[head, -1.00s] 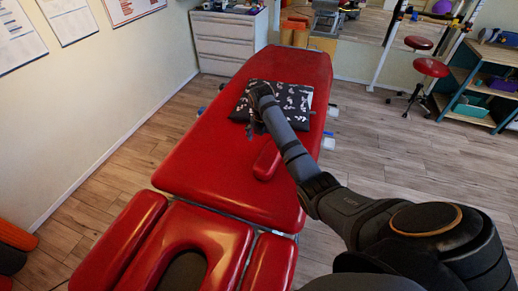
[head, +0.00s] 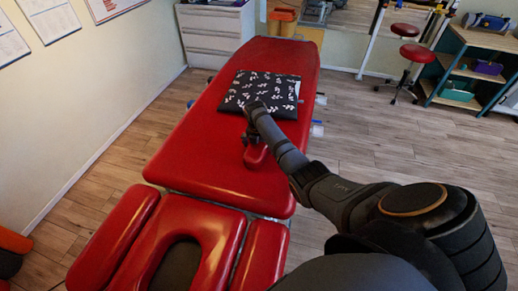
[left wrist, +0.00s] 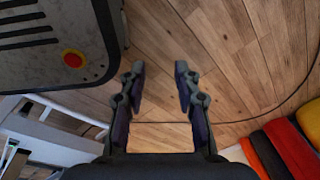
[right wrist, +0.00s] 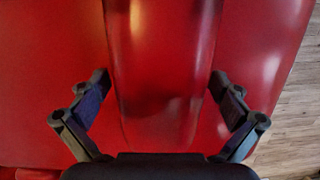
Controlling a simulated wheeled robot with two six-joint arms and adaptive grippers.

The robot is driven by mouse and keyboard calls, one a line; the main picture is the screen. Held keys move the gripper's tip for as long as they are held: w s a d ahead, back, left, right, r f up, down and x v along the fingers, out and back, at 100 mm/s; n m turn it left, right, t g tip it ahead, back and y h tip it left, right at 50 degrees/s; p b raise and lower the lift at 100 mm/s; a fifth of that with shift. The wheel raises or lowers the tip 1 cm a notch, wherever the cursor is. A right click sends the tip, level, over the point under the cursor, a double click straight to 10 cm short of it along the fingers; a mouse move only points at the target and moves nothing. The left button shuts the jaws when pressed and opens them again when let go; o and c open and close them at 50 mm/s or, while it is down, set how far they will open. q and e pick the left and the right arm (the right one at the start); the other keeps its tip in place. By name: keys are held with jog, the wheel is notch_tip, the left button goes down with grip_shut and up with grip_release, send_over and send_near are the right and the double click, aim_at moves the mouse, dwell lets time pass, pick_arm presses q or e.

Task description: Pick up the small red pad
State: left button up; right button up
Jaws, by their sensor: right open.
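The small red pad (head: 257,157) lies on the red treatment table (head: 205,150), below the dark patterned cushion. My right gripper (head: 252,140) is over the pad's far part and hides some of it. In the right wrist view the pad (right wrist: 160,70) fills the middle, running between the two open fingers of my right gripper (right wrist: 158,88). The fingers stand apart, one on each side; I cannot tell whether they touch the pad. My left gripper (left wrist: 160,75) shows only in the left wrist view, open and empty above the wooden floor.
The dark cushion with white marks (head: 262,92) lies just beyond my right gripper. The red headrest (head: 190,235) is at the table's near end. A white drawer cabinet (head: 215,38) stands behind the table. Red stools (head: 415,53) and a shelf (head: 475,65) are at right.

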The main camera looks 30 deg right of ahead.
jog(key=shift+r, duration=0.1)
jog(key=shift+s, duration=0.1)
jog(key=shift+c, duration=1.3)
jog(key=c, duration=1)
